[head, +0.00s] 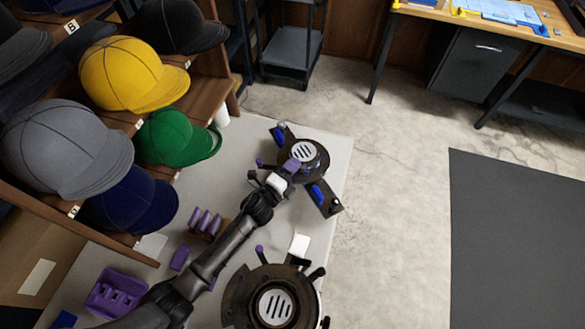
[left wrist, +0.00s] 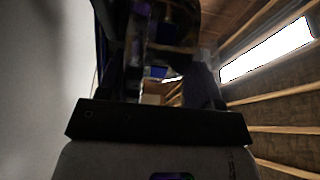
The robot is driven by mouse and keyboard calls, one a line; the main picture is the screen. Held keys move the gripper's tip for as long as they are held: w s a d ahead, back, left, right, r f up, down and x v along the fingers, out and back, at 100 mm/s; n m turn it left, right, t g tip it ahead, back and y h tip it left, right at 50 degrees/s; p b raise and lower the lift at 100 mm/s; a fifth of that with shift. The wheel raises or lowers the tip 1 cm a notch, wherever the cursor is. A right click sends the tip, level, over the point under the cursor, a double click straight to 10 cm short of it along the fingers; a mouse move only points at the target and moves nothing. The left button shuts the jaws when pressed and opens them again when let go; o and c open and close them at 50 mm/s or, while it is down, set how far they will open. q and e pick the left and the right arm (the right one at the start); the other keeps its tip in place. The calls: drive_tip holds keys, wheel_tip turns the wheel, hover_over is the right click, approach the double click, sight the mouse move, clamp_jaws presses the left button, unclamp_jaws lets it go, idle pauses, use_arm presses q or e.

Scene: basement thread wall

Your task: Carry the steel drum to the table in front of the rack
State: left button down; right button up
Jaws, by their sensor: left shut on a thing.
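My left gripper (head: 277,164) shows purple tips over the near side of a dark round thing with a slotted metal top (head: 305,153). This looks like the steel drum, but I cannot be sure. It sits on or over a dark plate with blue parts (head: 322,197), near the right edge of the pale grey table (head: 338,135). The gripper is shut on it; the contact is partly hidden. In the left wrist view, what lies between the fingers is dark and unclear. The rack (head: 108,237) of caps stands along the left. My right gripper is not in view.
A second dark round thing with a slotted top (head: 275,307) is at the near end. Purple holders (head: 118,291) lie by the rack. Concrete floor is clear right of the table, up to a dark mat (head: 515,240). A wooden workbench (head: 515,25) stands far right.

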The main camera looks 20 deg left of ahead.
use_arm(q)
drive_tip(key=shift+w+f, duration=0.2)
drive_tip(key=shift+f, duration=0.05)
drive_tip(key=shift+f, duration=0.1)
drive_tip(key=shift+f+b, duration=1.15)
drive_tip(key=shift+f, duration=0.65)
drive_tip(key=c, duration=0.7)
unclamp_jaws()
drive_tip(key=shift+s+f, duration=0.1)
drive_tip(key=shift+f, duration=0.25)
drive_tip(key=o, duration=0.4)
drive_tip(key=shift+a, duration=0.1)
